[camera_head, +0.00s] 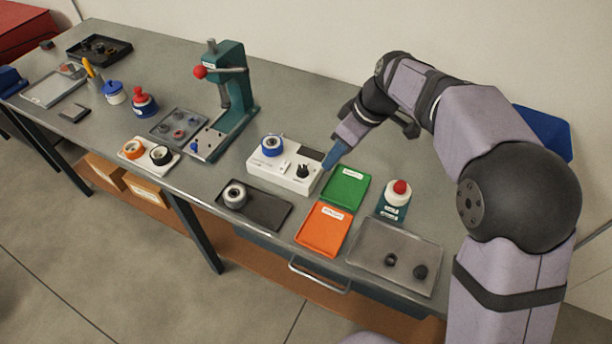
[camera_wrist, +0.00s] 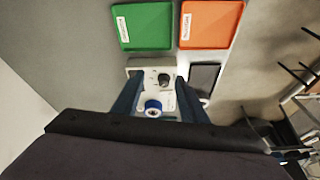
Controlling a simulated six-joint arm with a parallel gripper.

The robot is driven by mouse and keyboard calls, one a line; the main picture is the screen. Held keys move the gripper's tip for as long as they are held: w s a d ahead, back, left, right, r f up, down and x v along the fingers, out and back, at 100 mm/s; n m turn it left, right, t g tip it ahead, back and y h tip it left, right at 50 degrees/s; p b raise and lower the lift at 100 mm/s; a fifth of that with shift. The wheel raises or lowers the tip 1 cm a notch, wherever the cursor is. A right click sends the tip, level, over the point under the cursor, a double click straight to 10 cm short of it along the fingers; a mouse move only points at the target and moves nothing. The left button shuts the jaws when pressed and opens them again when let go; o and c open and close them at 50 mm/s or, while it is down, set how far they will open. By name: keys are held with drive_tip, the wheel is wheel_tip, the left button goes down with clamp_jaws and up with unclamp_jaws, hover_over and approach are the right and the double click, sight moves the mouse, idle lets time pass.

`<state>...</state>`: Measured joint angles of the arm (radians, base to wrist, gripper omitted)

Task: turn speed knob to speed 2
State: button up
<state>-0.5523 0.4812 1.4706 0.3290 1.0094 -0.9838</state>
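The white control box (camera_head: 284,178) sits on the grey bench near its middle. It carries a black knob (camera_head: 302,171) on its right part and a blue-rimmed wheel (camera_head: 272,146) on its left part. My gripper (camera_head: 328,160) is just above and to the right of the knob in the head view. In the wrist view my gripper (camera_wrist: 158,78) is open, its two blue fingers apart. The black knob (camera_wrist: 165,79) appears between the fingertips, closer to the right one; contact cannot be told. The blue-rimmed wheel (camera_wrist: 153,107) shows further back between the fingers. The speed markings are too small to read.
A green tray (camera_head: 346,188) and an orange tray (camera_head: 323,230) lie right of and in front of the box. A dark tray (camera_head: 262,208) with a round part lies in front. A red-topped button unit (camera_head: 396,196) stands at right. A green press (camera_head: 236,95) stands behind left.

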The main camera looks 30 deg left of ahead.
drive_tip(key=n, duration=0.2)
approach(303, 168)
drive_tip(key=shift+p+x, duration=0.65)
drive_tip(key=shift+x, duration=3.35)
drive_tip(key=shift+d, duration=0.1)
drive_tip(key=shift+y, duration=0.3)
clamp_jaws()
